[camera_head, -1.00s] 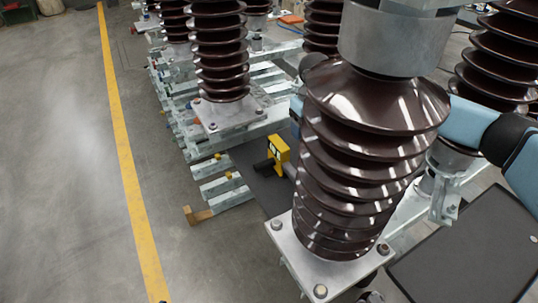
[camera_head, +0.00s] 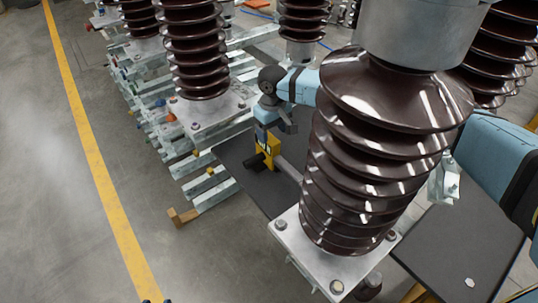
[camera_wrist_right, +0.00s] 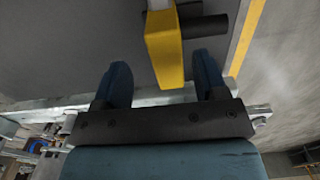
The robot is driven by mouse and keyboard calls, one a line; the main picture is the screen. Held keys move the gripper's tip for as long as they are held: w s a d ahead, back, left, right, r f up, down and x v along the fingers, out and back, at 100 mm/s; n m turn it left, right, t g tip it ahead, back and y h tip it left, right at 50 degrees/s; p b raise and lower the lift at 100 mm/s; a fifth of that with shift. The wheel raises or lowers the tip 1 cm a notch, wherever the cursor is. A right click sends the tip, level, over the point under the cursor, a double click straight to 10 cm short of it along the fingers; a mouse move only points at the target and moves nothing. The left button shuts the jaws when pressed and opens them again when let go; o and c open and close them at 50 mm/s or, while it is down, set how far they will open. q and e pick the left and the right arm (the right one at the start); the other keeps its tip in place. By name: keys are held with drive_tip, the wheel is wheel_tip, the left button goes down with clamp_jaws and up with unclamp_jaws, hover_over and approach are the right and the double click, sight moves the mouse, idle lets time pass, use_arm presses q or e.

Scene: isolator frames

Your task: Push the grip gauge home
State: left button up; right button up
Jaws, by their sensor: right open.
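The grip gauge, a yellow block (camera_head: 268,149) with a dark cylinder at its side, shows left of the large brown insulator in the head view. A grey bar runs from near it toward the insulator. My right gripper (camera_head: 264,132) reaches in from behind the insulator and is at the top of the gauge. In the right wrist view the gripper (camera_wrist_right: 163,82) is open, with its two dark blue fingers apart. The yellow gauge (camera_wrist_right: 165,55) reaches down between them, nearer the right finger. Whether either finger touches it, I cannot tell. My left gripper is not in view.
The big ribbed insulator (camera_head: 375,150) on its bolted metal plate (camera_head: 300,250) hides part of my right arm. A dark panel (camera_head: 232,153) lies under the gauge. More insulators stand behind. A dark tabletop (camera_head: 460,250) is at right. Open floor lies left, with a yellow line (camera_head: 90,150).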

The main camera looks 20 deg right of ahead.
sight(271, 138)
drive_tip(key=shift+a+f, duration=0.15)
drive_tip(key=shift+f, duration=1.45)
drive_tip(key=shift+a+f, duration=0.15)
drive_tip(key=shift+f, duration=1.4)
drive_tip(key=shift+s, duration=0.1)
drive_tip(key=c, duration=1.1)
clamp_jaws()
drive_tip(key=shift+r, duration=0.2)
